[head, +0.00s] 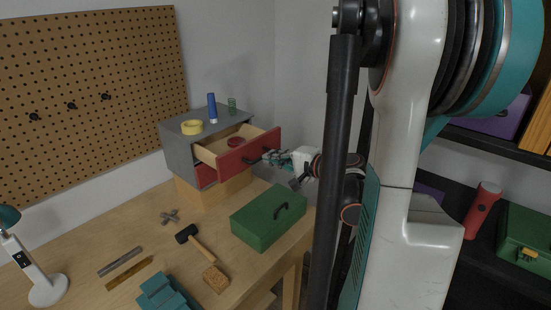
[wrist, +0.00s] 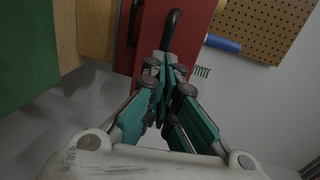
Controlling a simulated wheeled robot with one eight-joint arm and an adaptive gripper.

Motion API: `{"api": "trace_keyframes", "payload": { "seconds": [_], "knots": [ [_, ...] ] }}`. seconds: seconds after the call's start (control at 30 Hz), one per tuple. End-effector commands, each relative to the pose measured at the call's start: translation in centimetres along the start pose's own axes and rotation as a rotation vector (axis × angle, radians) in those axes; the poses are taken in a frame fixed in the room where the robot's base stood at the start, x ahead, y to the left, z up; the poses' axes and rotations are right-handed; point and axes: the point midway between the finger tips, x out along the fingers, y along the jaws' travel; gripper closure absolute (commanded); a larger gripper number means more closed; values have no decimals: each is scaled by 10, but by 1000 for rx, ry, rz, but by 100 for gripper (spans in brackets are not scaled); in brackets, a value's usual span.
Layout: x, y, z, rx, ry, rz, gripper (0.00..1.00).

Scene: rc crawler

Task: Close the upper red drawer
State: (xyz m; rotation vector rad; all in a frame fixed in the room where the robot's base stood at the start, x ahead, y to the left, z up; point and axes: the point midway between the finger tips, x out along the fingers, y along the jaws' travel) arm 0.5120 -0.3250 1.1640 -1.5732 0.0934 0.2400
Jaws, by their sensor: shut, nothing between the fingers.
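The upper red drawer (head: 246,153) sticks out of the grey cabinet (head: 178,146) on the workbench, pulled open to the right. A red round object (head: 235,142) lies inside it. Its red front also shows in the wrist view (wrist: 150,32), with a black handle (wrist: 172,24). My gripper (head: 266,157) is shut and empty, with its fingertips close to the drawer front at the handle. In the wrist view the fingertips (wrist: 160,62) overlap the lower end of the handle; whether they touch it I cannot tell. The lower red drawer (head: 205,175) appears closed, partly hidden.
A blue tube (head: 212,106), yellow tape (head: 191,127) and a green coil (head: 232,104) stand on the cabinet. A green toolbox (head: 265,222) stands on the workbench below my gripper. A hammer (head: 197,243) and a sponge block (head: 215,278) lie nearer.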

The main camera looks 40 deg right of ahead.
Motion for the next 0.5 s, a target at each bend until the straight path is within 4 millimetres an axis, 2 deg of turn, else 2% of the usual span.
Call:
{"api": "trace_keyframes", "payload": {
  "seconds": [0.17, 0.5],
  "knots": [
    [13, -2, 0, 0, -4, 0, 100],
    [99, -20, -1, -1, -5, 0, 100]
  ]
}}
